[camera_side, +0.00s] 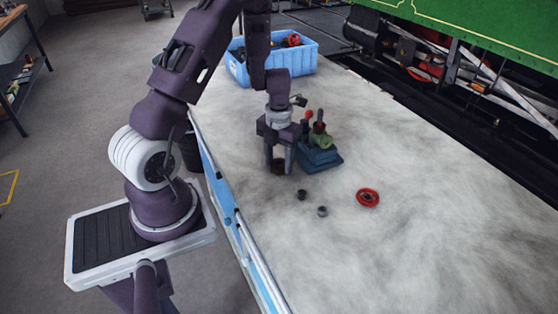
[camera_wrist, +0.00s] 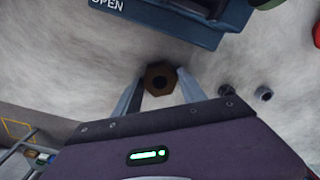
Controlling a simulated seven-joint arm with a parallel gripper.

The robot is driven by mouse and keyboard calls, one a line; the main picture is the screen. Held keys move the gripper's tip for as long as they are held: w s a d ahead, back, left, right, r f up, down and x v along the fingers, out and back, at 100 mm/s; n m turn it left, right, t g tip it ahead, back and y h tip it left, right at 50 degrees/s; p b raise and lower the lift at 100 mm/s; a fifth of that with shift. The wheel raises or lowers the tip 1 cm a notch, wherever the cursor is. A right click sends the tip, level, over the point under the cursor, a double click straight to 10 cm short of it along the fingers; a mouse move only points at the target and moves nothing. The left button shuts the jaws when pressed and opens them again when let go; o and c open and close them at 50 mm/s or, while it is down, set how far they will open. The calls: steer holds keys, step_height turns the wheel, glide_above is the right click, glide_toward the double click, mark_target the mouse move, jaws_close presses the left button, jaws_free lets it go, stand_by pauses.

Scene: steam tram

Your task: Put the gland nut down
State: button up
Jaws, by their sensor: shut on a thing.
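The gland nut (camera_wrist: 159,78) is a dark brown hexagonal nut with a round hole. My gripper (camera_wrist: 158,88) is shut on it, with one grey finger on each side. In the side view the nut (camera_side: 278,167) shows low between the fingertips of my gripper (camera_side: 280,163), close to the mottled grey-white work surface (camera_side: 430,240). I cannot tell whether the nut touches the surface.
A blue block (camera_side: 320,158) carrying a green valve with a red-topped lever stands right beside my gripper. Two small dark rings (camera_side: 302,195) (camera_side: 322,211) and a red handwheel (camera_side: 368,198) lie nearer the front. A blue crate (camera_side: 300,62) of parts stands behind. The right front is clear.

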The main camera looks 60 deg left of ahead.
steer(key=shift+f, duration=0.1)
steer(key=o, duration=1.5)
